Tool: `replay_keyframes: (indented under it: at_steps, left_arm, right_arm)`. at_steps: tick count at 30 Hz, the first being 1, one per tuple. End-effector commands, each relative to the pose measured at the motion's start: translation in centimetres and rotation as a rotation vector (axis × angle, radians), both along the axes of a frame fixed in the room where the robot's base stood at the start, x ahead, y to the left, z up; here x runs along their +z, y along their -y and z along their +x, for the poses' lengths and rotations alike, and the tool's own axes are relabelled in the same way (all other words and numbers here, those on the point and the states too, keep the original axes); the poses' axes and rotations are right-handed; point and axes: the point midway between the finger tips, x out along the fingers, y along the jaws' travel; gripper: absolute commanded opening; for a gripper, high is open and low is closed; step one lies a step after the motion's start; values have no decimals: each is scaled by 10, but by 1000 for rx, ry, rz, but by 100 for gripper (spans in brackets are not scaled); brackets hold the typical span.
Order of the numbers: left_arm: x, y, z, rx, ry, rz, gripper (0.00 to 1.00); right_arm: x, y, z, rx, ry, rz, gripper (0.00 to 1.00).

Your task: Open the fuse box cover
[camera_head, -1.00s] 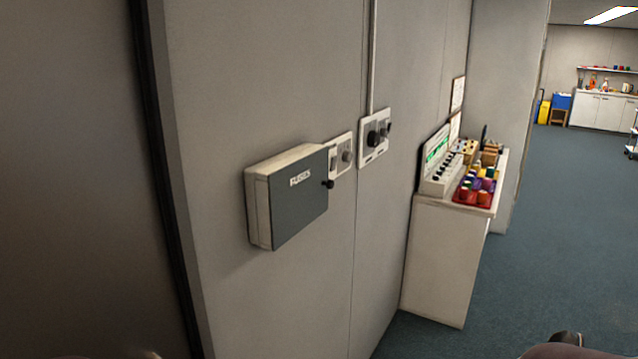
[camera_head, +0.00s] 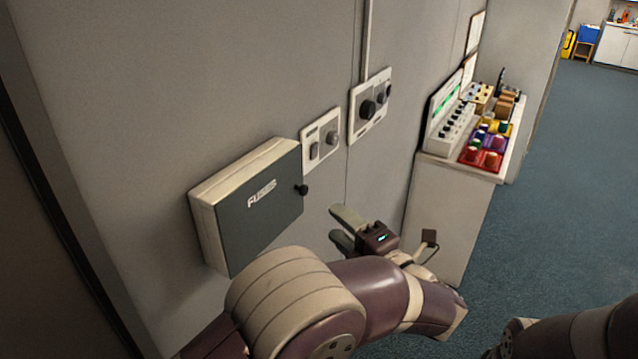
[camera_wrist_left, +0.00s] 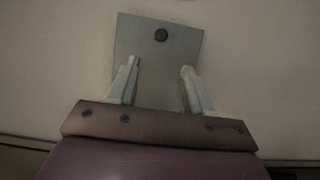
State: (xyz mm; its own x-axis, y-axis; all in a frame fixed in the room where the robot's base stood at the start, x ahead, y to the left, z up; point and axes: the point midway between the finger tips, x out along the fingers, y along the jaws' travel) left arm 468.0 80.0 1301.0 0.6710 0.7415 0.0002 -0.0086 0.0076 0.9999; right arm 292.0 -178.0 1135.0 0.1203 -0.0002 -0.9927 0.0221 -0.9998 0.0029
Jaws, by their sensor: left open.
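The fuse box (camera_head: 205,228) is a shallow box on the wall, with cream sides and a dark grey-green cover (camera_head: 262,215) marked FUSES. The cover lies shut against the box. A small black knob (camera_head: 301,190) sticks out near its right edge. My left gripper (camera_head: 338,226) is open and empty, below and to the right of the knob, apart from the cover. In the left wrist view, the cover (camera_wrist_left: 150,62) and its dark knob (camera_wrist_left: 161,35) show beyond the open fingers (camera_wrist_left: 158,76). My left forearm hides the wall below the box. My right gripper is out of view.
A switch plate (camera_head: 321,137) and a dial plate (camera_head: 371,105) are on the wall right of the box. A white cabinet (camera_head: 455,215) with a control panel and coloured pots stands farther right. Open floor (camera_head: 560,190) lies beyond it.

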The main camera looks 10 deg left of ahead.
Motion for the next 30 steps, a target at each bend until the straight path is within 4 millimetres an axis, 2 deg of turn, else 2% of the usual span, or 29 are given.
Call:
replay_keyframes:
  at_steps: [6,12,18,26,30]
  left_arm:
    - [8,-39,35,3,-5,3,50]
    - [5,-73,65,0,-7,3,50]
    - [1,-86,80,-5,-5,2,50]
    - [0,-87,81,-6,-5,2,50]
    - [0,-87,81,-6,-5,2,4]
  right_arm:
    - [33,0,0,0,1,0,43]
    - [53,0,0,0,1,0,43]
    - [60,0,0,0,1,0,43]
    - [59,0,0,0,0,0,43]
    - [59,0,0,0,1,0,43]
